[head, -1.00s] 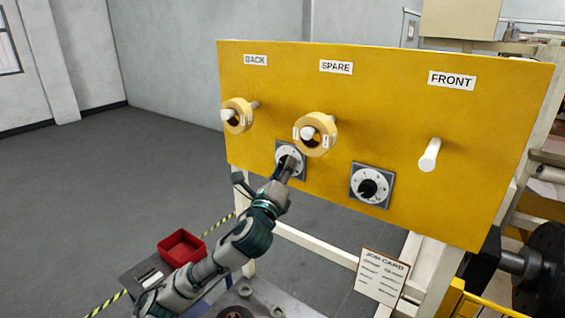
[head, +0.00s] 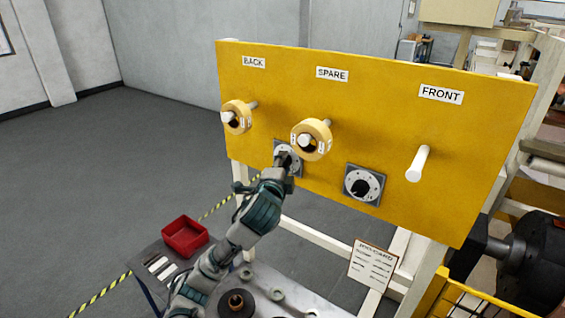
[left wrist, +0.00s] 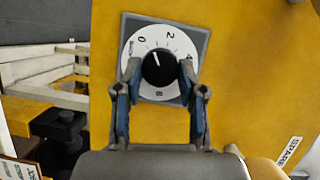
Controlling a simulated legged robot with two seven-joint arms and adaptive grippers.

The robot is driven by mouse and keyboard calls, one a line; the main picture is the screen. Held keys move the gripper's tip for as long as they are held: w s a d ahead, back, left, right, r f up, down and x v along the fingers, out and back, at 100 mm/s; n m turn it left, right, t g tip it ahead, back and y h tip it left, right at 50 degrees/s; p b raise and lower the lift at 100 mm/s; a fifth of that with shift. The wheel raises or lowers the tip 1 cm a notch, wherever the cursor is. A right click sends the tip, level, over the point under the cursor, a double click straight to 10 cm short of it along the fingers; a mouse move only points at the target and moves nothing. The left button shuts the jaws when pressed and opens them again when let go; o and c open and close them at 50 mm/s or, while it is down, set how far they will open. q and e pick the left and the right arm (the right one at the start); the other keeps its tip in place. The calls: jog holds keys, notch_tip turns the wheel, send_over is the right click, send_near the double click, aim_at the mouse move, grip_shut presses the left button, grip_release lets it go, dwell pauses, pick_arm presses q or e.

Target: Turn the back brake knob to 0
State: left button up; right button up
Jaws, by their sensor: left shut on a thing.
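The back brake dial (head: 295,150) is a white disc on a grey plate, low on the yellow panel. Its black knob (left wrist: 158,68) shows in the left wrist view, with a small pale mark near its upper edge that seems to point up, between 0 and 2. My left gripper (head: 284,161) is at this dial and hides much of it in the head view. Its two fingers also show in the left wrist view (left wrist: 159,76), closed on either side of the knob. The front dial (head: 375,178), with a black knob, is free to the right. My right gripper is out of view.
Yellow rolls hang on the BACK peg (head: 238,117) and SPARE peg (head: 311,139), the latter just above my gripper. The FRONT peg (head: 418,163) is bare. A red bin (head: 185,236) stands lower left. A job card (head: 372,266) hangs below the panel.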

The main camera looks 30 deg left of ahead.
pick_arm(q)
jog(key=n+g+h, duration=0.1)
jog(key=n, duration=0.2)
jog(key=shift+r+n+g, duration=0.1)
jog(key=shift+n+g, duration=0.2)
jog(key=shift+w, duration=0.1)
dwell(0.5)
jog(key=o, duration=1.1)
jog(key=shift+o, duration=0.2)
jog(key=v, duration=1.1)
jog(key=shift+a, duration=0.25)
